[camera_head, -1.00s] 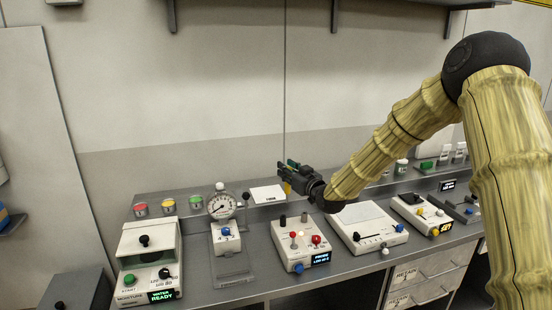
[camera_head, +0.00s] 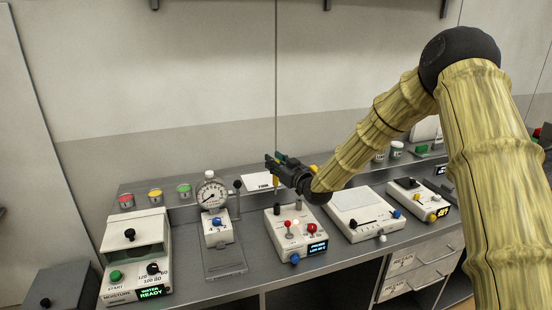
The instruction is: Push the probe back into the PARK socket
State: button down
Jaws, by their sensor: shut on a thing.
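My gripper (camera_head: 272,162) is shut on a probe with a yellow body (camera_head: 276,183), which hangs upright below the fingers. The white probe box (camera_head: 273,226) stands on the bench under it, with a lit display (camera_head: 317,247) that reads PROBE on its top line. Two dark upright sockets stand at the back of the box, a left one (camera_head: 277,207) and a right one (camera_head: 298,206). The probe is nearly in line above the left socket. I cannot tell whether its tip touches or enters it. No PARK label is readable.
A dial gauge stand (camera_head: 211,195) and a moisture unit (camera_head: 133,258) stand to the left. A flat white device (camera_head: 356,203) stands close on the right. A white card (camera_head: 258,181) lies behind.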

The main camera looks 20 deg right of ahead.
aim_at(275, 178)
jog(key=shift+s+d+f, duration=0.1)
jog(key=shift+s+r, duration=0.25)
jog(key=shift+s, duration=0.4)
jog(key=shift+w+f+b, duration=0.2)
jog(key=shift+f+b, duration=0.15)
jog(key=shift+f, duration=0.2)
jog(key=shift+w+f+b, duration=0.2)
jog(key=shift+f+b, duration=0.1)
jog(key=shift+f, duration=0.4)
jog(key=shift+s+f+b, duration=0.2)
jog(key=shift+s+b, duration=0.05)
jog(key=shift+b, duration=0.15)
